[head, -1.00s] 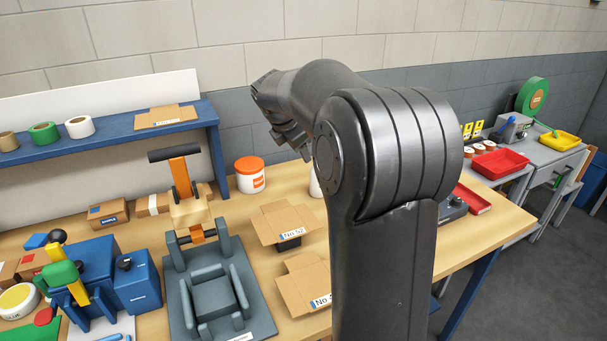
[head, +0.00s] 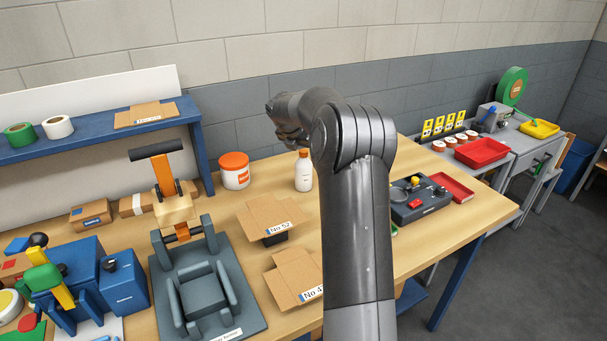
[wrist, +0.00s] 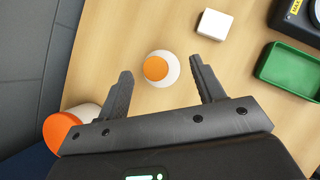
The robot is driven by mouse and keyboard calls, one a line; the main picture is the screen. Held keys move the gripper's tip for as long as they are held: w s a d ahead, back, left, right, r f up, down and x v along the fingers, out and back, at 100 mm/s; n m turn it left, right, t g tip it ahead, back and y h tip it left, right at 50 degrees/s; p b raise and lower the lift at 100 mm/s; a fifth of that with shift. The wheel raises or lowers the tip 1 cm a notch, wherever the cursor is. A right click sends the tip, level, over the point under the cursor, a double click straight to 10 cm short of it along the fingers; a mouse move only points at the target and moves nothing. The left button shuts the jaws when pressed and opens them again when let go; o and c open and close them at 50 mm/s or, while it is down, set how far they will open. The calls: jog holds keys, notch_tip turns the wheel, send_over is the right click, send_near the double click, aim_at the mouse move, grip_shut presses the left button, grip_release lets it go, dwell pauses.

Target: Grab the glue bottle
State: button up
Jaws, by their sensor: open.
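The glue bottle (head: 304,172) is white with an orange cap and stands upright on the wooden workbench, left of my arm in the head view. In the wrist view the bottle (wrist: 160,69) shows from above, a little beyond the fingertips and roughly centred between them. My gripper (wrist: 160,80) is open and empty, with one dark finger on each side of the line to the bottle. In the head view my gripper (head: 285,130) is above and slightly left of the bottle, partly hidden by my own arm.
A white tub with an orange lid (head: 234,170) stands left of the bottle; it also shows near my left finger in the wrist view (wrist: 62,128). A white block (wrist: 214,24) and a green tray (wrist: 290,70) lie to the right. Cardboard pieces (head: 270,218) lie in front.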

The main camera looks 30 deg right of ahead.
aim_at(303, 151)
jog(key=x, duration=0.5)
jog(key=shift+w+a, duration=0.2)
jog(key=shift+w, duration=0.05)
jog(key=shift+c, duration=0.3)
jog(key=shift+f, duration=0.1)
grip_shut()
